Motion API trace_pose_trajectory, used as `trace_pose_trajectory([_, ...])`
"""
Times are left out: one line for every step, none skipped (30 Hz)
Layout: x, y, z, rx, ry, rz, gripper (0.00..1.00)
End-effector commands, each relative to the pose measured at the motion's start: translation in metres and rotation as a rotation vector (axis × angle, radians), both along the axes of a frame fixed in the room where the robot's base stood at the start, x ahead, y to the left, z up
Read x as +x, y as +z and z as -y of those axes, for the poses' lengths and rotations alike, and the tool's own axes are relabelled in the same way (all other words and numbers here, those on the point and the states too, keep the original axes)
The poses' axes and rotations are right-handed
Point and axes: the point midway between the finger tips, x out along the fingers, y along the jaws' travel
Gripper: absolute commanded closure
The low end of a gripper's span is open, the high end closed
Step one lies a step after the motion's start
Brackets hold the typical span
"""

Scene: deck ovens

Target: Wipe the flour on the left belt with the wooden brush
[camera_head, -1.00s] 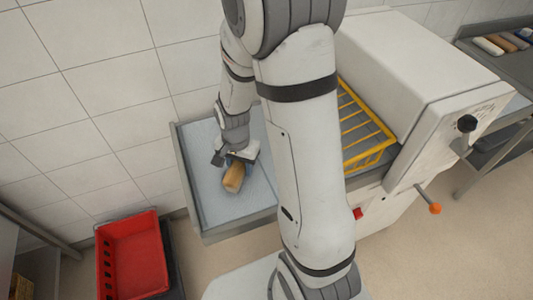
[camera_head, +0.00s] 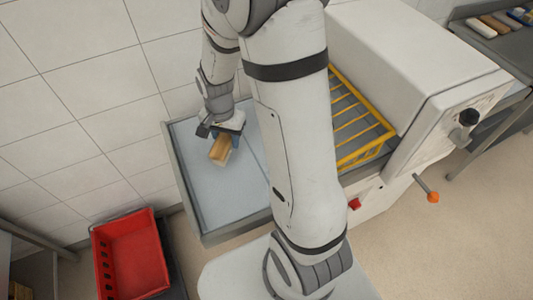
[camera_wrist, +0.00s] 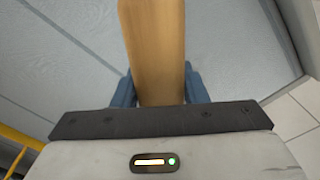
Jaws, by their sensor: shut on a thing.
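My gripper (camera_head: 222,133) is shut on the wooden brush (camera_head: 219,151) over the left belt (camera_head: 230,198). In the wrist view the brush's wooden body (camera_wrist: 154,45) stands out between the two blue fingers of my gripper (camera_wrist: 155,88). The belt is pale blue-grey, with a metal rim around it. The underside of the brush is hidden, so I cannot tell whether it touches the belt. Faint whitish mottling shows on the belt in the wrist view (camera_wrist: 70,60), but I cannot tell flour clearly from the surface.
A yellow wire guard (camera_head: 362,137) and the white machine housing (camera_head: 400,60) stand right of the belt. A tiled wall is behind. A red crate (camera_head: 131,255) is on the lower left. A side table (camera_head: 490,45) at the far right holds several blocks or brushes.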

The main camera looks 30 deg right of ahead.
Motion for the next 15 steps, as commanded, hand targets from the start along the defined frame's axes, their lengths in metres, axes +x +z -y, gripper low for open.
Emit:
trace_pose_trajectory([-0.001,0.006,0.0,0.0,-0.001,-0.003,0.97])
trace_pose_trajectory([-0.001,0.009,0.0,0.001,-0.001,-0.004,0.97])
trace_pose_trajectory([-0.001,0.012,0.001,0.0,-0.002,-0.004,0.97])
trace_pose_trajectory([-0.001,0.015,0.001,0.001,-0.002,-0.004,0.97])
trace_pose_trajectory([-0.001,0.018,0.001,0.0,-0.002,-0.003,0.97])
trace_pose_trajectory([-0.001,0.021,0.001,0.0,-0.002,-0.003,0.97])
trace_pose_trajectory([0.0,0.024,0.001,0.0,-0.002,-0.003,0.97])
trace_pose_trajectory([0.0,0.027,0.001,0.0,-0.003,-0.003,0.97])
trace_pose_trajectory([0.0,0.031,0.001,0.0,-0.003,-0.003,0.97])
trace_pose_trajectory([0.0,0.033,0.001,0.0,-0.003,-0.003,0.97])
trace_pose_trajectory([0.0,0.036,0.001,0.0,-0.003,-0.003,0.97])
trace_pose_trajectory([0.0,0.039,0.001,0.0,-0.003,-0.003,0.97])
trace_pose_trajectory([0.0,0.042,0.001,0.0,-0.003,-0.003,0.97])
trace_pose_trajectory([-0.001,0.044,0.001,0.0,-0.003,-0.003,0.97])
trace_pose_trajectory([-0.001,0.046,0.001,0.0,-0.003,-0.003,0.97])
